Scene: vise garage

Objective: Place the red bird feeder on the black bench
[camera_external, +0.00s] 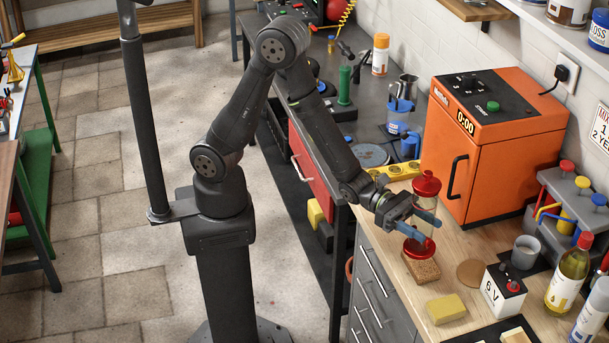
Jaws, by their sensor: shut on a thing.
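The red bird feeder (426,186) has a red lid, a clear tube and a red base. It is upright at the wooden counter's left part, just above or on a brown cork-like block (422,270); I cannot tell whether they touch. My gripper (424,222) has blue fingers, shut around the feeder's clear tube and hiding part of it. The black bench (357,130) is the dark-topped one with a red drawer, beyond the wooden counter toward the back, behind my arm.
The black bench carries a green-handled tool (344,88), a spray can (380,54), a blue-and-clear jug (398,118) and a grey disc (369,155). An orange oven (490,140) stands right of the feeder. A yellow sponge (446,308) and a 6 V battery (502,290) lie in front.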

